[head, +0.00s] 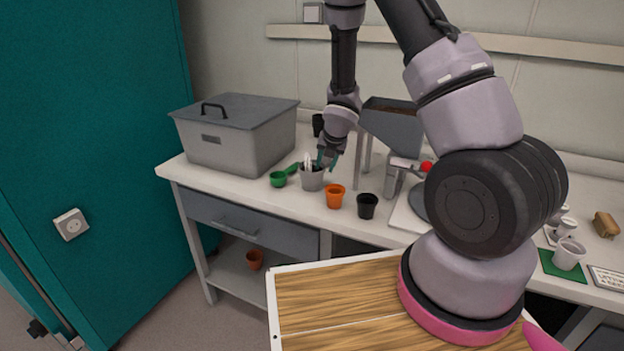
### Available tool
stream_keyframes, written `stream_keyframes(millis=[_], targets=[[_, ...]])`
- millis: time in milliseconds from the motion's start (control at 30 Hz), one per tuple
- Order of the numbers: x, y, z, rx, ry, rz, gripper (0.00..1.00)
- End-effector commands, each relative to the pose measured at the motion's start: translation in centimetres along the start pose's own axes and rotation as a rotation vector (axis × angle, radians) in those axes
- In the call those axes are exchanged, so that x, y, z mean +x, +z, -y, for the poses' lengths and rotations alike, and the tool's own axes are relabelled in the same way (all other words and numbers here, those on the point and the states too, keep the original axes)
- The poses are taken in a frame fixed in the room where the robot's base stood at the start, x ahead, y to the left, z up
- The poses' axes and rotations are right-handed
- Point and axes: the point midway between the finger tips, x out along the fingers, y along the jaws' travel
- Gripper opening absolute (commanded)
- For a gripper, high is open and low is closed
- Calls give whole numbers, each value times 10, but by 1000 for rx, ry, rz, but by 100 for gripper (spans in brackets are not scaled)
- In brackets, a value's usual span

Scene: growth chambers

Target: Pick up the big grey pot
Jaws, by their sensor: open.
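A grey pot (312,181) stands upright on the white bench, with thin white pieces sticking up out of it. My gripper (325,160), with teal fingertips, is open and points down at the pot's right rim. It overlaps the rim in this view, so I cannot tell whether it touches the pot. The far finger is partly hidden.
A green scoop (280,178) lies just left of the pot. An orange pot (335,196) and a black pot (367,206) stand to the right. A lidded grey bin (240,150) is at the left, and a grey hopper (390,125) stands behind right.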

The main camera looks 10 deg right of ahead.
Motion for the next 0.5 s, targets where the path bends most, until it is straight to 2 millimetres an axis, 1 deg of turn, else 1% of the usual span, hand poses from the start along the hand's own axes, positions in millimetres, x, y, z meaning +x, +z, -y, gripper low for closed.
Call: stream_keyframes(millis=[100,133,167,200,233,500], targets=[[0,0,0,0,0,0,41],[0,0,0,0,0,0,37],[0,0,0,0,0,0,26],[0,0,0,0,0,0,10],[0,0,0,0,0,0,0],[0,-1,0,0,-1,-2,0]])
